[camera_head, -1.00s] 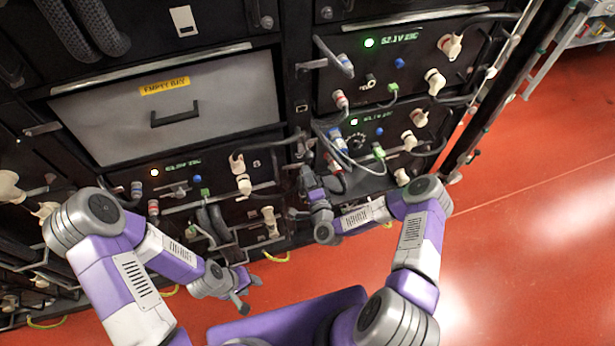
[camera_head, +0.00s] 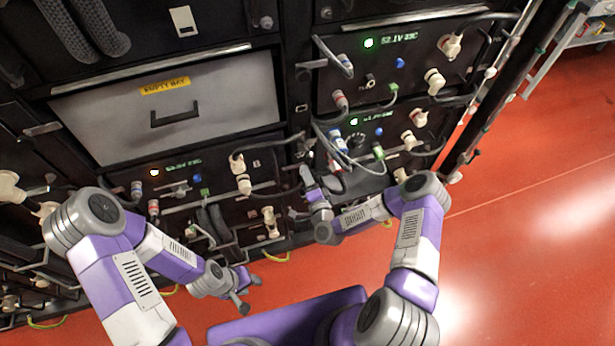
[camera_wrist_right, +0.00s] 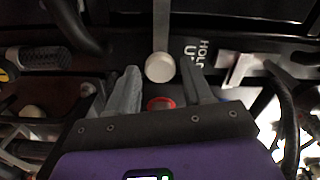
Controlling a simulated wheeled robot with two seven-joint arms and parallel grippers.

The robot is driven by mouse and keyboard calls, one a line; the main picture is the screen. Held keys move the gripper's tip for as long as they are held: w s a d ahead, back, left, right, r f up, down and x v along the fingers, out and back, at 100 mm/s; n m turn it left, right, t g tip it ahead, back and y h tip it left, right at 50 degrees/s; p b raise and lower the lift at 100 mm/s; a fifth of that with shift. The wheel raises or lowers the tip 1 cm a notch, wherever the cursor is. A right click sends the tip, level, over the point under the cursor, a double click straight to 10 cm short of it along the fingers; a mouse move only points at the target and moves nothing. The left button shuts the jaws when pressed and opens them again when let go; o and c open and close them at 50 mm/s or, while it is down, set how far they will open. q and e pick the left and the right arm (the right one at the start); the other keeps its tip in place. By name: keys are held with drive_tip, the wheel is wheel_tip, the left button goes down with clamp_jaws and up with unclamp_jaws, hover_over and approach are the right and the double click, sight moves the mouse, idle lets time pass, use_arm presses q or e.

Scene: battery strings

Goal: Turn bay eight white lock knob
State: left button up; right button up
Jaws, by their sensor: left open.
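A round white knob (camera_wrist_right: 159,68) shows in the right wrist view, at the lower end of a grey bar. My right gripper (camera_wrist_right: 160,78) is open, with one finger to each side of the knob and apart from it. Whether the knob is level with the fingertips or beyond them I cannot tell. In the head view my right gripper (camera_head: 307,180) is at the front of the lower right module (camera_head: 365,160); it hides what is behind it. My left gripper (camera_head: 245,284) is open and empty, low in front of the rack. No bay number is readable.
A red ring (camera_wrist_right: 160,103) lies below the knob, with printed lettering (camera_wrist_right: 196,60) to its right. Cables and connectors crowd the modules, including a white connector (camera_head: 268,221). A closed grey panel (camera_head: 172,105) marked empty bay is upper left. Red floor (camera_head: 530,230) is clear at right.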

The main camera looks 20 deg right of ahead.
drive_tip(key=shift+o, duration=0.6)
drive_tip(key=s, duration=0.7)
drive_tip(key=shift+s+p, duration=0.3)
drive_tip(key=shift+p, duration=0.15)
drive_tip(key=s+a+f+n+g+y, duration=0.5)
drive_tip(key=a+f+n+g, duration=0.1)
drive_tip(key=a+n+g, duration=0.15)
drive_tip(key=s+d+n+g+h, duration=0.1)
drive_tip(key=s+n+g, duration=0.4)
drive_tip(key=s+g, duration=0.5)
drive_tip(key=s, duration=0.4)
drive_tip(key=shift+f, duration=0.35)
